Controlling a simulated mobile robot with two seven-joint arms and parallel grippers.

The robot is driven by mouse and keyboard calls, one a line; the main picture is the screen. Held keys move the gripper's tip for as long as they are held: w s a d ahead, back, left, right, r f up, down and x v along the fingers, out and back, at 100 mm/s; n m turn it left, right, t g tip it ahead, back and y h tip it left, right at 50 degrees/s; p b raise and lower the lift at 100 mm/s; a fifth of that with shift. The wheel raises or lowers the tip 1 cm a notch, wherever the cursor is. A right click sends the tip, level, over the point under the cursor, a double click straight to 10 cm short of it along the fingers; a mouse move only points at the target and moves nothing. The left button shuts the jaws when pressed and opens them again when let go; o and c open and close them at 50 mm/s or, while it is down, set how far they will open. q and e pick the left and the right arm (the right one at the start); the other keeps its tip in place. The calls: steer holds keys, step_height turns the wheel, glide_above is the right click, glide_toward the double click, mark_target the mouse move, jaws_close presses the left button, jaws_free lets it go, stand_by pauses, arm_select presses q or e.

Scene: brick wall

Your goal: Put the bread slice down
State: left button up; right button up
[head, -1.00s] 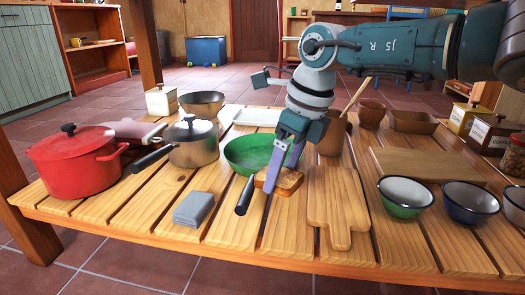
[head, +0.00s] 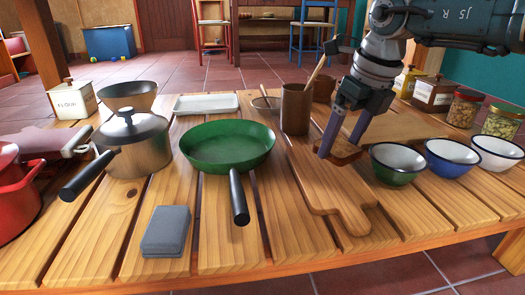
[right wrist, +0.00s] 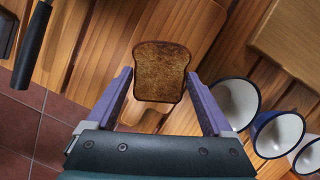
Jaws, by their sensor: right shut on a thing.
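My right gripper (head: 338,147) is shut on a toasted bread slice (head: 347,152), holding it near the right side of the paddle-shaped cutting board (head: 325,190). In the right wrist view the brown-crusted bread slice (right wrist: 161,72) sits between the two purple fingers, with board wood behind it. I cannot tell whether the slice touches the board. My left gripper is not in view.
Green (head: 397,165), blue (head: 452,160) and white (head: 497,153) bowls stand close on the right. A brown cup (head: 296,108) stands behind the paddle board.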

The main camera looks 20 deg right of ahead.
mark_target(334, 181)
step_height(334, 181, down, 2)
steer(key=shift+f+b, duration=0.1)
steer(key=shift+b, duration=0.2)
steer(key=b+x, duration=0.3)
steer(key=shift+s+f, duration=0.3)
steer(key=shift+f, duration=0.05)
steer(key=shift+s+r, duration=0.1)
steer(key=shift+r, duration=0.05)
steer(key=shift+f, duration=0.2)
steer(key=o, duration=1.1)
steer(key=shift+c, duration=0.2)
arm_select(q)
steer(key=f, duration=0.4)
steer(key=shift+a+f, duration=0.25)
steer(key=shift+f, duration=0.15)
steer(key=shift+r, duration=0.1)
arm_select(e)
steer(key=shift+r, duration=0.2)
